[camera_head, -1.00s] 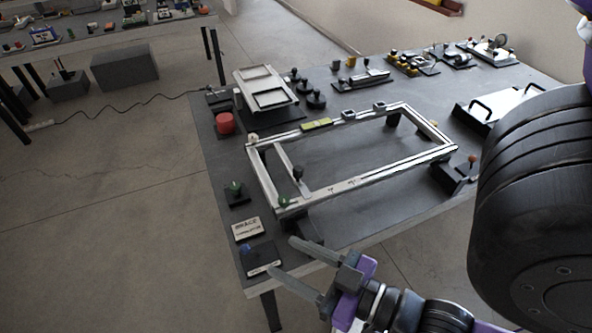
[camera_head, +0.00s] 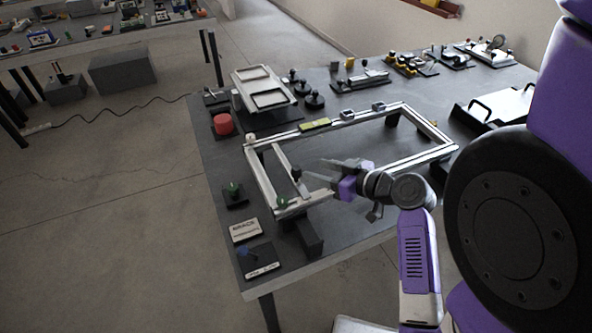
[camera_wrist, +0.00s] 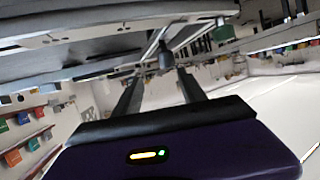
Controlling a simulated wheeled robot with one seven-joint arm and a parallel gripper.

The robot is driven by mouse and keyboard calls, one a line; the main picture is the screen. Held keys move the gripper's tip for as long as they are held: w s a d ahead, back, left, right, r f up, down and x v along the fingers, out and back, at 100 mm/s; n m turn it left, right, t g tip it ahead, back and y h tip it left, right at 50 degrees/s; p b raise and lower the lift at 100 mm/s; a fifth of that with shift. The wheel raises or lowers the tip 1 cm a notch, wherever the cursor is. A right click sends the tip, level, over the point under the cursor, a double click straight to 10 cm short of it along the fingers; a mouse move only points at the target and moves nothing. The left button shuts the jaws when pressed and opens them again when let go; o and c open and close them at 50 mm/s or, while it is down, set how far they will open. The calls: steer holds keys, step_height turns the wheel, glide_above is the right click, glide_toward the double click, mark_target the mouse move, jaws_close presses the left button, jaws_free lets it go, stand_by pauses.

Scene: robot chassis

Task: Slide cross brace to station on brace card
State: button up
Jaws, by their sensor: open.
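The cross brace (camera_head: 283,163) is a light bar across the left part of a pale rectangular frame (camera_head: 378,168), with a black knob (camera_head: 296,172) standing on it. The brace card (camera_head: 245,230) is a pale plate with dark lettering, at the table's left edge; its smaller text is too small to read. My gripper (camera_head: 316,170) is open, its fingers pointing left toward the knob from inside the frame's area. In the wrist view the knob (camera_wrist: 165,58) shows just past and between the open fingertips (camera_wrist: 160,73); I see no contact.
A red button (camera_head: 222,124), a green-knobbed block (camera_head: 233,190) and a blue-knobbed box (camera_head: 258,258) line the table's left side. A yellow piece (camera_head: 314,125) sits by the frame's far rail. Black knobbed parts stand behind.

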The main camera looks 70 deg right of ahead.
mark_target(297, 170)
steer(key=shift+w+a+f+n+y, duration=0.2)
steer(key=shift+a+n+y, duration=0.2)
steer(key=shift+a, duration=0.2)
steer(key=shift+w, duration=0.15)
steer(key=p+x, duration=0.1)
steer(key=x, duration=0.6)
steer(key=shift+w+d+f, duration=0.15)
steer(key=shift+d+f, duration=0.05)
steer(key=shift+c, duration=0.2)
jaws_close()
stand_by(0.5)
